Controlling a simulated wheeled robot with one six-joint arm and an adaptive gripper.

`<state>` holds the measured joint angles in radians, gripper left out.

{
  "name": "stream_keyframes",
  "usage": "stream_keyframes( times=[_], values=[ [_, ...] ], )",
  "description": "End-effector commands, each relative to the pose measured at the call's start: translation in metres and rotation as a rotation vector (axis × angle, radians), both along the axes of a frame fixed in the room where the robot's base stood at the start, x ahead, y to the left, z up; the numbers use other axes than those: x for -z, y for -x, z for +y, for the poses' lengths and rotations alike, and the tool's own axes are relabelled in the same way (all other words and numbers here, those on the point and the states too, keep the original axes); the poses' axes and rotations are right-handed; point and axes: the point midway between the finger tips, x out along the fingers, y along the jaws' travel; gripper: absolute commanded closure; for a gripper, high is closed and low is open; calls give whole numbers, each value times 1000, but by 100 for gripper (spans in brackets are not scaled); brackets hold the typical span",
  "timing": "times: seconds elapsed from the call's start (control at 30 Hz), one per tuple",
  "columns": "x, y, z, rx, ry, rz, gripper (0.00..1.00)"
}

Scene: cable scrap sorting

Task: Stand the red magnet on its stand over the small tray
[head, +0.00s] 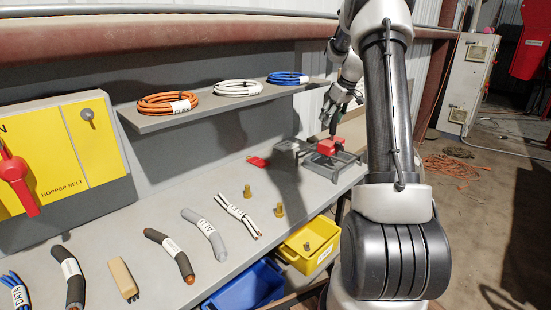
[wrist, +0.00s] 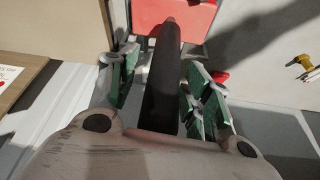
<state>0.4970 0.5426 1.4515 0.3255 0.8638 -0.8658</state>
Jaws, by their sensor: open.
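The red magnet (head: 329,147) is a red block with a dark upright handle. It rests on or in a grey frame-like stand (head: 345,158) at the right end of the bench; the exact contact is hard to tell. In the wrist view the red block (wrist: 150,14) is at the top, with its dark handle (wrist: 160,90) running between my fingers. My gripper (head: 334,112) is above the block, also seen in the wrist view (wrist: 163,88). Its green-padded fingers are open on both sides of the handle, with gaps. I cannot clearly make out the small tray.
A grey block (head: 291,146) and a flat red piece (head: 258,161) lie left of the stand. Several cable pieces and brass parts cover the bench. A shelf (head: 160,121) with cable coils is behind. Yellow (head: 312,243) and blue (head: 245,287) bins stand in front.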

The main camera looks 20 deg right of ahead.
Motion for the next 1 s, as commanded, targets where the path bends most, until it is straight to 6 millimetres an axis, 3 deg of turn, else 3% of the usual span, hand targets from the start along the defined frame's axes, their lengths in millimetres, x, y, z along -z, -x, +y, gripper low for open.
stream_keyframes(
  times=[0.17, 0.5, 0.7, 1.0],
  values=[
    [-6, 3, -1, 1, 0, 1, 51],
    [-72, 29, -6, 1, 1, -2, 51],
    [-101, 41, -8, 1, 0, -1, 51],
    [-111, 45, -9, 10, -4, 1, 51]
  ],
)
